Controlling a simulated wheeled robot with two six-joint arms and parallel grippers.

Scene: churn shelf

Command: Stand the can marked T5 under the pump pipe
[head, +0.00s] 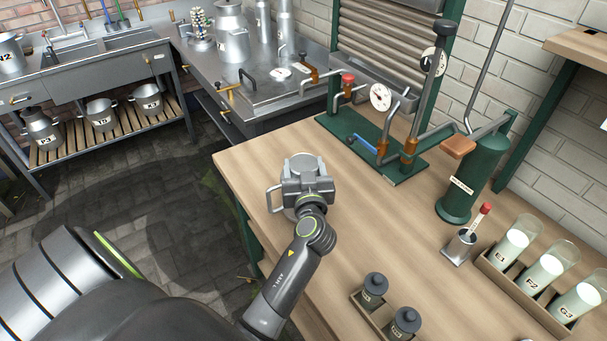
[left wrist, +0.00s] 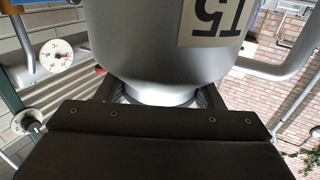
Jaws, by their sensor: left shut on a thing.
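My left gripper (head: 306,184) is shut on the metal can marked T5 (head: 300,161) over the near left part of the wooden bench. The gripper covers much of the can in the head view; a side handle shows to its left. In the left wrist view the can (left wrist: 150,45) fills the top middle, with its T5 label upside down. I cannot tell whether its base touches the bench. A green pump cylinder (head: 474,182) stands at the bench's right rear. Pipes and a lever on a green base plate (head: 408,167) stand left of it. My right gripper is out of view.
The wooden bench (head: 365,230) is bare between the can and the base plate. A steel counter (head: 215,75) adjoins behind.

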